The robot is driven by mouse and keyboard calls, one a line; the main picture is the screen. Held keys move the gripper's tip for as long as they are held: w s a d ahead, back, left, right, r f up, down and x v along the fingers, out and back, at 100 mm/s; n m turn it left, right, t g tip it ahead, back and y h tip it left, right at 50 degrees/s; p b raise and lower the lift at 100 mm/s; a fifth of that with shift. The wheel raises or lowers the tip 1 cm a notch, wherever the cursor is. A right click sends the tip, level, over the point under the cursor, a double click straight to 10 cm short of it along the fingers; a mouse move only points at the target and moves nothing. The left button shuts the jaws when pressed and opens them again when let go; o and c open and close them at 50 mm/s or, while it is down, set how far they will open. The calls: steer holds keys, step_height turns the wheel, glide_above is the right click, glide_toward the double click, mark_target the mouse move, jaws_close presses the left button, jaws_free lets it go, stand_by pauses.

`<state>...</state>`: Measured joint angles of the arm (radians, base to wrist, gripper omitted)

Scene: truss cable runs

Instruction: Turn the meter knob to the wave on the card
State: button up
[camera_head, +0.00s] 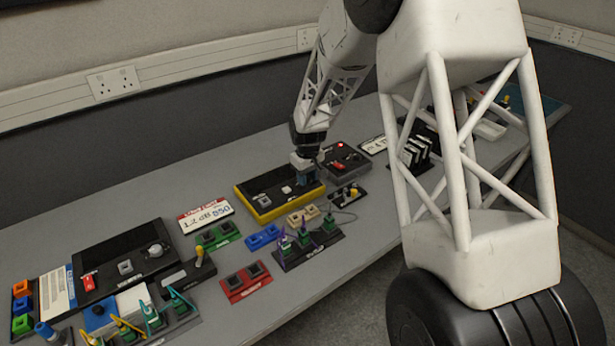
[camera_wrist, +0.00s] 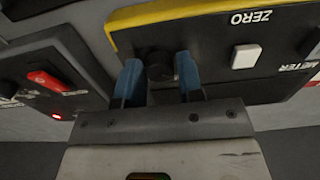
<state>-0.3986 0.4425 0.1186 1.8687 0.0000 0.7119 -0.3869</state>
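The meter (camera_head: 262,203) is a black box with a yellow rim, on the table in the middle of the head view. In the wrist view its face (camera_wrist: 210,50) shows a white button (camera_wrist: 246,56) and the word ZERO. My gripper (camera_head: 304,180) is over the meter's right end. In the wrist view its two blue fingertips (camera_wrist: 160,72) stand apart on either side of a round black knob (camera_wrist: 158,66). I cannot tell whether they press on it. A white card with a red top edge (camera_head: 206,215) and printed characters lies left of the meter.
A black box with a red switch and lit red lamp (camera_head: 346,158) stands close right of the meter; it also shows in the wrist view (camera_wrist: 45,80). Another printed card (camera_head: 373,145) lies beyond it. Blue, green and red blocks and a clip stand (camera_head: 308,245) are in front.

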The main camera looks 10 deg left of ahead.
steer(key=c, duration=0.5)
steer(key=shift+m, duration=0.4)
steer(key=m, duration=0.3)
steer(key=shift+m, duration=2)
steer(key=o, duration=0.9)
steer(key=shift+o, duration=0.2)
steer(key=shift+r, duration=0.1)
